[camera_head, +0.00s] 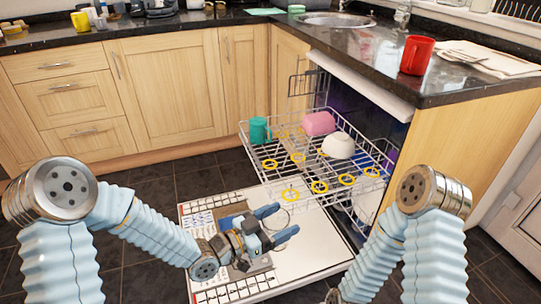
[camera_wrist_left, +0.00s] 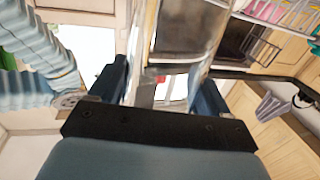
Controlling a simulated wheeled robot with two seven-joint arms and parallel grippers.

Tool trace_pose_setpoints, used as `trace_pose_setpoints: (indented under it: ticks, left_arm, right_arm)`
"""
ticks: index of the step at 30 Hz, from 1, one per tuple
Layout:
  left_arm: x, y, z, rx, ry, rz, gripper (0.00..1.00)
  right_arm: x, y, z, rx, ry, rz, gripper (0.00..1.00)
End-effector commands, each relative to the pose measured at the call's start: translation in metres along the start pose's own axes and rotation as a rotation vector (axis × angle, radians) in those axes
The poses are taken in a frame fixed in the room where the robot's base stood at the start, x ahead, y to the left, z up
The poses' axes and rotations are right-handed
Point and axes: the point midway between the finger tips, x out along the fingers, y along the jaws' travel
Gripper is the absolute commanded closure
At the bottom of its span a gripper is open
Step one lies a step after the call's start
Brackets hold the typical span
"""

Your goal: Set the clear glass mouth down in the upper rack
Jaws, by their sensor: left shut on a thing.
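The clear glass (camera_head: 281,218) is between the fingers of my left gripper (camera_head: 277,224), which is shut on it over the open dishwasher door. In the left wrist view the glass (camera_wrist_left: 176,38) stands between the two dark fingers and is see-through, so its mouth direction is hard to tell. The upper rack (camera_head: 243,135) is pulled out, behind and above the gripper in the head view. It holds a teal mug (camera_head: 260,130), a pink cup (camera_head: 319,123) and a white bowl (camera_head: 338,146). Several yellow rings (camera_head: 320,187) mark its floor. My right arm enters at right, its gripper out of sight.
The open door (camera_head: 318,252) lies flat below the rack. A red mug (camera_head: 416,55) and a folded cloth (camera_head: 485,57) are on the dark counter (camera_head: 355,45) at right. Wooden cabinets (camera_head: 165,90) stand behind. The rack's front part, with its yellow rings, looks clear.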

Motion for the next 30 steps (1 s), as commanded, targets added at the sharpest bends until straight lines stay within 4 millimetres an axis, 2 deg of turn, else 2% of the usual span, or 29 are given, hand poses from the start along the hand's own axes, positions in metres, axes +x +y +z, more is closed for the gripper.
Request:
trace_pose_setpoints:
  ticks: [4,8,12,15,18,23,27,30]
  left_arm:
    - [-0.005,-0.026,-0.004,-0.005,0.004,-0.101,0.65]
    - [-0.023,-0.079,-0.010,-0.009,0.010,-0.309,0.65]
    - [-0.061,-0.144,-0.018,-0.008,0.014,-0.591,0.65]
    - [-0.094,-0.181,-0.023,-0.004,0.013,-0.777,0.65]
    - [-0.122,-0.207,-0.026,0.000,0.008,-0.921,0.65]
    - [-0.148,-0.225,-0.029,0.003,0.003,-1.039,0.65]
    - [-0.152,-0.227,-0.026,0.039,-0.018,-1.058,0.65]
    - [-0.151,-0.227,-0.023,0.190,-0.101,-1.052,0.65]
  right_arm:
    - [0.000,0.000,-0.001,-0.002,0.001,0.000,0.60]
    - [0.000,0.000,-0.001,-0.003,0.001,0.000,0.60]
    - [0.000,0.000,-0.001,-0.003,0.001,0.000,0.60]
    - [0.000,0.000,-0.001,-0.004,0.001,0.000,0.60]
    - [0.000,0.000,-0.001,-0.004,0.001,0.000,0.60]
    - [0.000,0.000,-0.001,-0.004,0.001,0.000,0.60]
    - [0.005,0.002,-0.001,-0.004,0.001,0.000,0.60]
    - [0.021,0.008,-0.001,-0.004,0.001,0.000,0.60]
